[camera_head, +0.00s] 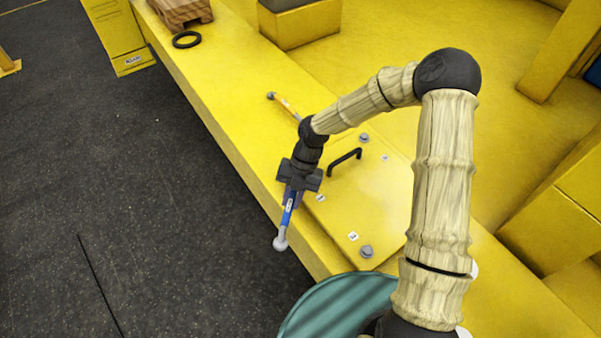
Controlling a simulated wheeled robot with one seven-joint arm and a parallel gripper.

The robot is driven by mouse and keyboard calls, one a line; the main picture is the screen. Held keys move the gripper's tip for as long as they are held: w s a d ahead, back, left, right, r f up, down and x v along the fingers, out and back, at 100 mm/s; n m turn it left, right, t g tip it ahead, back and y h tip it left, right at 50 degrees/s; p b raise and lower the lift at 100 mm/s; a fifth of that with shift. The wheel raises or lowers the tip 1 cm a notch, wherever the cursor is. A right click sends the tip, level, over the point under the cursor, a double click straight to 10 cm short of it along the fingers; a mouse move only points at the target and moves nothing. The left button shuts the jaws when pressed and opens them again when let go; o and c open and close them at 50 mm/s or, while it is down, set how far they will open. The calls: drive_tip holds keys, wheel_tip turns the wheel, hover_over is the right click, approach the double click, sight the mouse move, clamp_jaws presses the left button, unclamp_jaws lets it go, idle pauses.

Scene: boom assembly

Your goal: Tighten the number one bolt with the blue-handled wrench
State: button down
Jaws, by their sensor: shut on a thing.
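My gripper (294,188) is shut on the blue-handled wrench (288,212). The wrench's grey end (280,243) points down-left, past the near-left edge of the yellow beam. Its other end is hidden by my gripper. A grey bolt (366,252) sits at the near corner of the yellow plate (345,205), beside a small white label (353,236). Another bolt (364,138) sits at the plate's far side. A third label (320,198) lies just right of my gripper. The label numbers are too small to read, so I cannot tell which bolt is number one.
An orange-handled wrench (287,106) lies on the beam behind my wrist. A black handle (344,162) stands up from the plate. A black ring (186,40) and a wooden block (182,11) are at the far end. Dark floor (130,180) lies left of the beam.

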drive_tip(key=shift+d, duration=0.25)
drive_tip(key=shift+r+p, duration=1.8)
drive_tip(key=shift+r, duration=0.3)
wheel_tip(320, 180, up, 5)
drive_tip(key=p, duration=0.4)
